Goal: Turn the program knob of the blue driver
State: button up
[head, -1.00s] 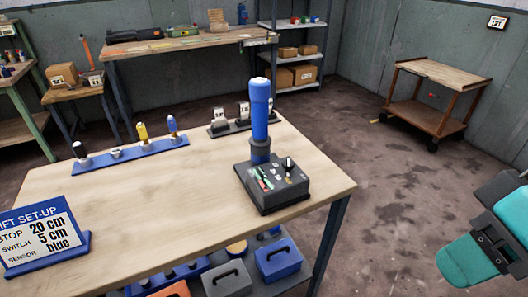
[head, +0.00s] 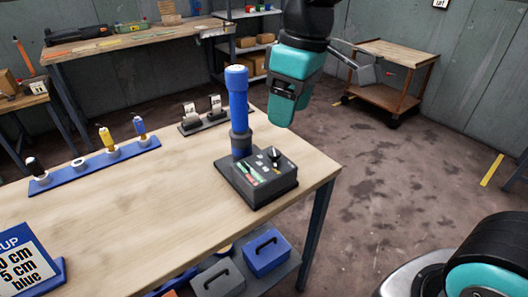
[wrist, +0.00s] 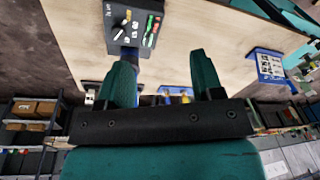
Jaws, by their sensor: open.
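The blue driver (head: 238,98) stands upright in a dark control box (head: 257,178) near the right end of the wooden table. A black program knob (head: 275,154) with a light pointer sits on the box's top, right of the driver. In the wrist view the box (wrist: 137,12) is at the top, with the knob (wrist: 118,32) on its left side. The driver is mostly hidden there behind a finger. My gripper (head: 284,118) is raised right of the driver, beyond the table's edge, pointing down. Its fingers (wrist: 165,78) are apart with nothing between them.
A blue rack (head: 95,170) holding several small tools lies along the table's left side. A dark holder (head: 203,122) with labelled pieces stands behind the driver. A blue sign (head: 30,265) is at the front left. The table's middle is clear.

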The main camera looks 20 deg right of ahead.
jog(key=n+h+b, duration=0.1)
jog(key=h, duration=0.1)
send_over(274, 152)
notch_tip(274, 152, down, 17)
jog(key=shift+f, duration=0.1)
jog(key=c, duration=0.9)
